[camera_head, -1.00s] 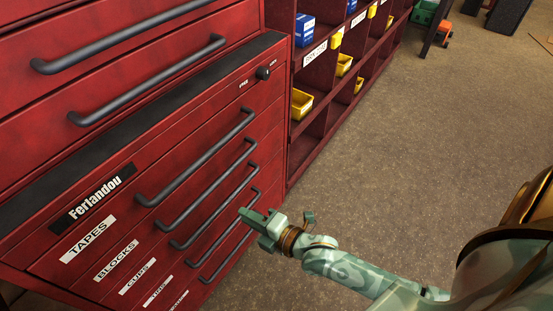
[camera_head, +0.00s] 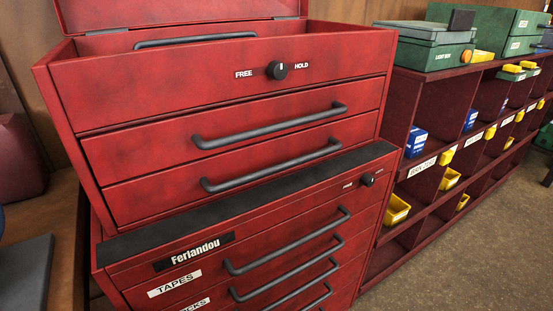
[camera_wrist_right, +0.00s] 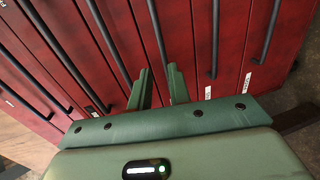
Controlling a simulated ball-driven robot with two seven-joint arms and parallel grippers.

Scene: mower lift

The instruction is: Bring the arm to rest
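My right gripper (camera_wrist_right: 159,72) shows in the right wrist view with its two green fingers apart. They point at the red drawer fronts (camera_wrist_right: 190,35). A dark drawer handle (camera_wrist_right: 156,30) runs down toward the gap between the fingertips; I cannot tell whether it reaches between them. I see nothing clamped in the fingers. Neither arm shows in the head view, and my left gripper is in no current view.
The red tool chest (camera_head: 230,75) has a raised lid and a FREE/HOLD knob (camera_head: 278,70). Its labelled lower cabinet (camera_head: 130,274) has several handles. A dark red shelf (camera_head: 440,90) holds yellow and blue bins. The floor (camera_head: 480,250) at right is clear.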

